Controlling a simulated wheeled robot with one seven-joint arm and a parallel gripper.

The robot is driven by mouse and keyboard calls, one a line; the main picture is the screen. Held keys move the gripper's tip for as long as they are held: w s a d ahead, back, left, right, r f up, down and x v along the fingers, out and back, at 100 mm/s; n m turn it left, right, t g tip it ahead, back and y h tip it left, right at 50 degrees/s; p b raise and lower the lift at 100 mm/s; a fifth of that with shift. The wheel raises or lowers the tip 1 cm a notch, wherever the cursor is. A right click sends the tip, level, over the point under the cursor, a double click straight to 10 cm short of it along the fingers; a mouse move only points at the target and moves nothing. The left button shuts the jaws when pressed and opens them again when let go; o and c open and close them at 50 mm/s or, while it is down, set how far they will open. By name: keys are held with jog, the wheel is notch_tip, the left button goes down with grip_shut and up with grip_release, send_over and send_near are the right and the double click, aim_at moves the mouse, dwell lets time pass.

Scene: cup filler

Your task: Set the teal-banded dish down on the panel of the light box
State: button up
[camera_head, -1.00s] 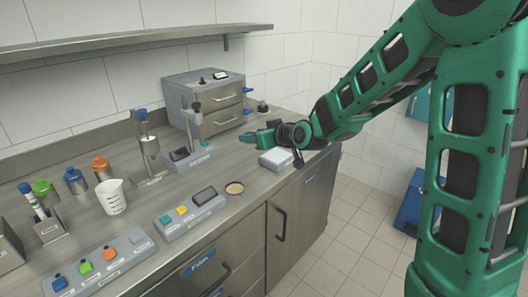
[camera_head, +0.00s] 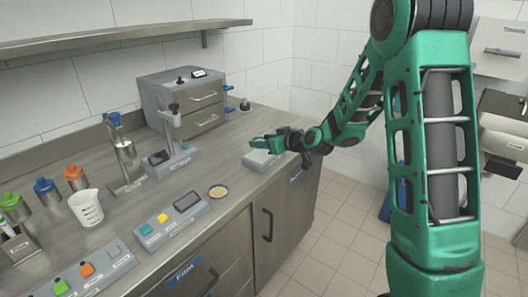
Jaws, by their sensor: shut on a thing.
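My gripper (camera_head: 266,143) is at the end of my green arm, just above the light box (camera_head: 256,162), a low pale box near the counter's front edge. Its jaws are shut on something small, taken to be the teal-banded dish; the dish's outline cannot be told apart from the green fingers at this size. The gripper covers part of the box's panel, and any gap between the held thing and the panel cannot be judged.
Another shallow dish (camera_head: 218,191), yellowish with a dark rim, stands on the counter left of the light box. A button panel (camera_head: 172,219), a stand (camera_head: 176,155) and a drawer unit (camera_head: 194,101) are nearby. A beaker (camera_head: 87,207) is at left. Counter between dish and stand is bare.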

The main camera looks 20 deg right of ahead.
aim_at(263, 156)
jog(key=shift+f, duration=1.9)
jog(key=shift+f, duration=0.1)
jog(key=o, duration=1)
jog(key=s+d+r+m+g+h, duration=0.1)
jog(key=s+d, duration=0.5)
jog(key=s, duration=1)
jog(key=s+d+r+m+g+h, duration=0.2)
jog(key=s+d+m+g, duration=0.3)
jog(key=s, duration=1.2)
jog(key=s+d+r+m+g+h, duration=0.2)
jog(key=s+d+m+g, duration=0.3)
jog(key=s, duration=1.1)
jog(key=shift+s+d+r+g, duration=0.25)
jog(key=shift+d+r+g, duration=0.45)
jog(key=shift+d+r, duration=0.1)
